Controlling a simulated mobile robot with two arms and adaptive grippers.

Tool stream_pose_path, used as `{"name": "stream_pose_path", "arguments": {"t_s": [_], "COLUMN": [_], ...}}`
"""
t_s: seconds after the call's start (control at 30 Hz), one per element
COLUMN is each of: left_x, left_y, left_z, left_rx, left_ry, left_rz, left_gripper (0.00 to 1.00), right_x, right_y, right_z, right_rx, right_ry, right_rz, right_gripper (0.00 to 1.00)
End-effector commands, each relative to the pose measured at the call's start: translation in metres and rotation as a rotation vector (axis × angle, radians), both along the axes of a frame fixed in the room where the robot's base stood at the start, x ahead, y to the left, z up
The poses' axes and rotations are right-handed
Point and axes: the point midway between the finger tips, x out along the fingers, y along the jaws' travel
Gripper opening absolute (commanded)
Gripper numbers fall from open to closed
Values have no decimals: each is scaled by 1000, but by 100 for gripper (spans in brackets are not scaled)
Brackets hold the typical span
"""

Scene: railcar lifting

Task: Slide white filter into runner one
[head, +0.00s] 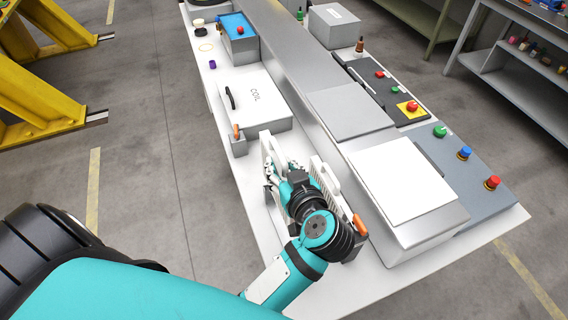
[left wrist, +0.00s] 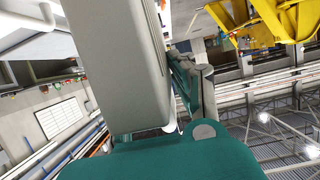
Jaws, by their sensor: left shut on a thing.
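Two white slotted panels that look like filters stand upright on the white table, a left one (head: 267,149) and a right one (head: 325,175). My left gripper (head: 284,170) is down between them and is shut on a white filter; its wrist hides much of the grip and the lower part of the panels. I cannot tell from here how the held filter sits against its runner. A large pale grey slab (left wrist: 120,65) fills the middle of the left wrist view, too close to identify surely. My right gripper is not in view.
A white box marked COIL (head: 256,100) stands just behind the filters. A raised grey cabinet with a white sheet (head: 400,178) is close on the right. An orange-topped block (head: 360,224) is near my wrist. The bare white table (head: 205,80) shows at the left.

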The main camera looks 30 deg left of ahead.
Motion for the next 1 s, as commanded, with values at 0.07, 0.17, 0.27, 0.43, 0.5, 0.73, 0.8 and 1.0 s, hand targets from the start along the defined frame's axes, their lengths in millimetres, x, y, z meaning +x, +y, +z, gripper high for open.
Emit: {"name": "stream_pose_path", "arguments": {"t_s": [0.07, 0.17, 0.27, 0.43, 0.5, 0.73, 0.8, 1.0], "left_x": [0, 0, 0, 0, 0, 0, 0, 0], "left_y": [0, 0, 0, 0, 0, -1, -1, 0], "left_z": [2, 4, -3, -22, -30, -48, -52, -57], "left_rx": [1, 2, 3, 3, 3, 3, 2, 2], "left_ry": [-1, 0, 1, 1, 1, 0, -1, -1], "left_rz": [-1, -2, -1, -1, -1, -2, -1, -1], "left_gripper": [0, 0, 0, 0, 0, 0, 0, 0], "right_x": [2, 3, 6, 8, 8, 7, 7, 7], "right_y": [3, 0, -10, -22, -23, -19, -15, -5], "right_z": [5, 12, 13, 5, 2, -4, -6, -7], "right_rx": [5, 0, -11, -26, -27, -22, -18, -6], "right_ry": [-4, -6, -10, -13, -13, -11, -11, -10], "right_rz": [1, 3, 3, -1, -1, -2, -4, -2], "right_gripper": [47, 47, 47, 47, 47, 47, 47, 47]}}
